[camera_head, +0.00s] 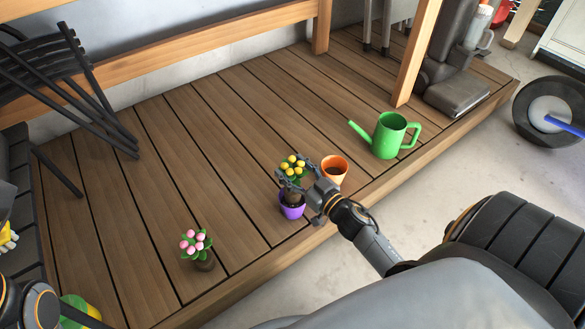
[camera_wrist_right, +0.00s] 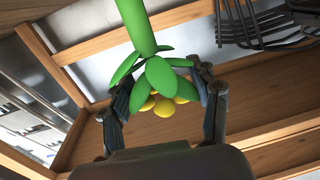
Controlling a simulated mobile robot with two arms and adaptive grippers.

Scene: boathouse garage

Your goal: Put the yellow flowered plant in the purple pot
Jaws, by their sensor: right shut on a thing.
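The yellow flowered plant (camera_head: 292,167) has several yellow blooms and green leaves. My right gripper (camera_head: 302,182) is shut on it. The purple pot (camera_head: 292,210) stands upright on the wooden deck directly below the plant. The plant's dark lower end appears at the pot's opening, but I cannot tell whether it rests inside. In the right wrist view, the fingers (camera_wrist_right: 165,98) lie on both sides of the green leaves and yellow blooms (camera_wrist_right: 163,107). The purple pot does not show there. Part of my left arm shows at the lower left, but I cannot make out its gripper.
An orange pot (camera_head: 334,169) stands close right of the gripper, with a green watering can (camera_head: 388,136) beyond it. A pink flowered plant (camera_head: 196,245) sits at the front left. The deck's front edge (camera_head: 235,286) is near. The middle deck is clear.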

